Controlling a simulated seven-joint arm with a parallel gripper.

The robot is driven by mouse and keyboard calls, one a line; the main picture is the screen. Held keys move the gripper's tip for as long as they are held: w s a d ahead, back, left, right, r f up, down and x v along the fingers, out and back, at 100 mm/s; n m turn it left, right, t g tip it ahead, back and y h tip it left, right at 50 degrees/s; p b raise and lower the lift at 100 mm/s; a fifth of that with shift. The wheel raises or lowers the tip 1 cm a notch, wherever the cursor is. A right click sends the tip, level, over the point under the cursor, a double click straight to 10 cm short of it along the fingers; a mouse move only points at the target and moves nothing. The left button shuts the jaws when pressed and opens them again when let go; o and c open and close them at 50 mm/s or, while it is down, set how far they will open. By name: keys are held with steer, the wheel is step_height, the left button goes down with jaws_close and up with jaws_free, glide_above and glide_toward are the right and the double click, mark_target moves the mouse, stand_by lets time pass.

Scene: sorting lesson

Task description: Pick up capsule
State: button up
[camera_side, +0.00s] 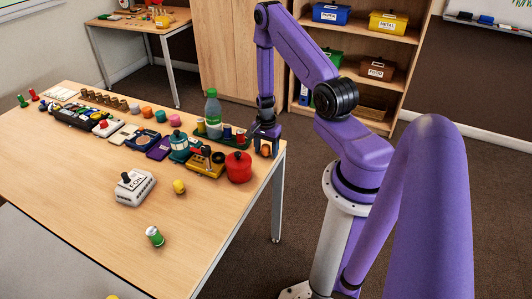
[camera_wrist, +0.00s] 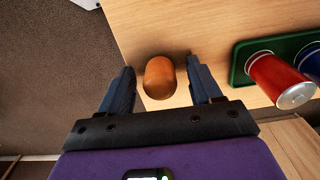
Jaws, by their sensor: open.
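An orange-brown rounded capsule (camera_wrist: 159,77) stands on the wooden table near its corner. In the wrist view it lies between the two fingers of my gripper (camera_wrist: 160,65), with a small gap visible on each side. My gripper is open and pointed down at it. In the side view my gripper (camera_side: 266,151) is at the table's far right corner, and a bit of orange shows between its fingers. The capsule's lower part is partly hidden there.
A red round pot (camera_side: 238,168) stands close to the left of my gripper. A green tray (camera_wrist: 243,62) with a red can (camera_wrist: 280,82) is to the right in the wrist view. A bottle (camera_side: 212,112) and several other items crowd the table (camera_side: 90,205). The table's edge is close.

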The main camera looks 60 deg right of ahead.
steer(key=c, duration=1.1)
steer(key=shift+r, duration=0.15)
step_height(320, 180, up, 18)
stand_by(0.5)
